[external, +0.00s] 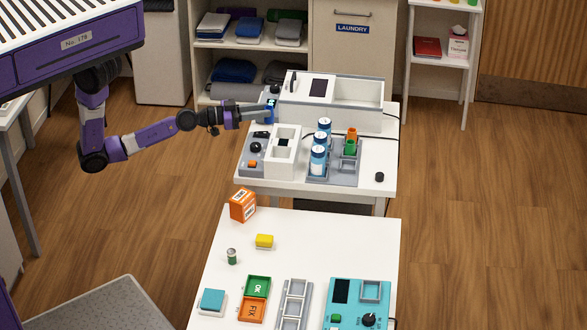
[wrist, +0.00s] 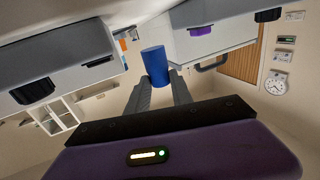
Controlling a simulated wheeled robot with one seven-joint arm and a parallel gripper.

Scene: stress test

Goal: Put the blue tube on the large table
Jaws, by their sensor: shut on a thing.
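The blue tube (wrist: 154,62) is a plain blue cylinder held between the two fingertips of my gripper (wrist: 158,84) in the wrist view. In the external view, my gripper (external: 266,113) reaches in from the left to the left end of the back table, with a small blue piece of the tube (external: 271,103) showing at its tips. The fingers are shut on the tube. The front white table (external: 330,240) looks like the larger of the two and is nearer the camera. The back table (external: 378,160) carries several devices.
A long white machine (external: 345,108) and a smaller white-grey device (external: 283,150) stand close to my gripper. Blue-and-white cans (external: 318,160) stand in a grey rack. The front table holds an orange box (external: 243,205), a yellow block (external: 264,241) and a teal device (external: 345,312); its middle right is clear.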

